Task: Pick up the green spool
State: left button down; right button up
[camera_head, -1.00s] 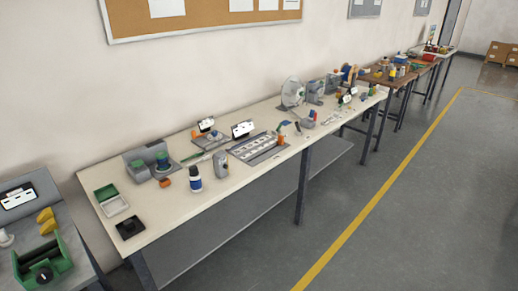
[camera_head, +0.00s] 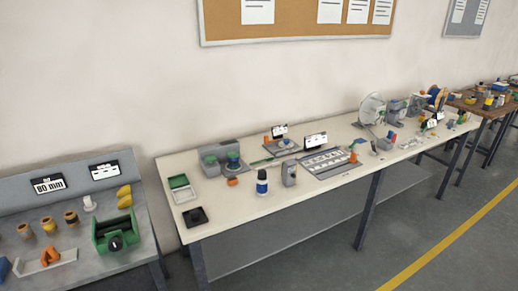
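Neither of my grippers is in view.
Several brown spools (camera_head: 48,224) and yellow pieces stand on the grey table. Open floor (camera_head: 440,235) lies in front at the right.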

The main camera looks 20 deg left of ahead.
aim_at(233, 155)
jog(key=i+l+u, duration=0.65)
jog(key=i+l, duration=0.2)
